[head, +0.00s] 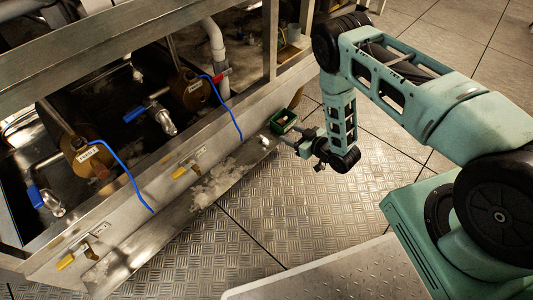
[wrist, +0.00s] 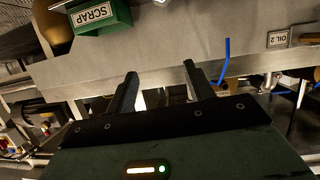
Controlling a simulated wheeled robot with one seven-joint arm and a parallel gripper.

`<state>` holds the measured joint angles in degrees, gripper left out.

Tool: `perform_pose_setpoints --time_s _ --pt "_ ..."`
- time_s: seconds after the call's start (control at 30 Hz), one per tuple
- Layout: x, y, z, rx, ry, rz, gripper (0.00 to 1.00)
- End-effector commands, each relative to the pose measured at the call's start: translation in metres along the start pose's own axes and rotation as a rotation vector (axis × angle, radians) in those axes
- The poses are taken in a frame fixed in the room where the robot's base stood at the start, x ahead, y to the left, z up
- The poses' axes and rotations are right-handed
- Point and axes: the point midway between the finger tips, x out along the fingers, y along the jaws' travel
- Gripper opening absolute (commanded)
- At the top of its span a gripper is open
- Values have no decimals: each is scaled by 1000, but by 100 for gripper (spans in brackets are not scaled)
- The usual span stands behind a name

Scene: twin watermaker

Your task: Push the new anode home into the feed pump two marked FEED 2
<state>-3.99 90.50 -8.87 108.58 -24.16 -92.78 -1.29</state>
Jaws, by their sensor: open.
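My gripper (head: 292,146) is at the end of the bent arm, beside the tray ledge. In the wrist view its two dark fingers (wrist: 160,82) stand apart with nothing clearly held between them. Two bronze pumps sit in the dark bay at left: a nearer one (head: 75,160) and a farther one (head: 183,92). Each has a pale tag too small to read, so I cannot tell which is FEED 2. My gripper is well to the right of both. A small pale piece (head: 264,141) lies on the ledge left of my gripper; I cannot tell whether it is the anode.
A green bin (head: 284,119), marked SCRAP in the wrist view (wrist: 118,22), stands behind my gripper. An OIL 2 plate (wrist: 278,39) is on the frame. Metal rails, blue cables (head: 222,105) and yellow handles (head: 181,172) lie around the bay.

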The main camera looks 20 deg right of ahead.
Motion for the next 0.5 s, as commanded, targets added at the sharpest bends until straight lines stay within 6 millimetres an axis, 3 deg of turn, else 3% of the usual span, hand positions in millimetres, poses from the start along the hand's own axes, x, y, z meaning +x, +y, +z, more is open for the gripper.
perform_pose_setpoints --time_s 0.03,0.1,0.2,0.37,0.5 --pt "-5 0 45 3 29 -9 53" --pt "-16 -2 73 6 76 -24 53" --pt "-29 -4 99 11 127 -41 53" --pt "-38 -6 113 17 167 -54 53" --pt "-20 -8 110 15 175 -57 53"
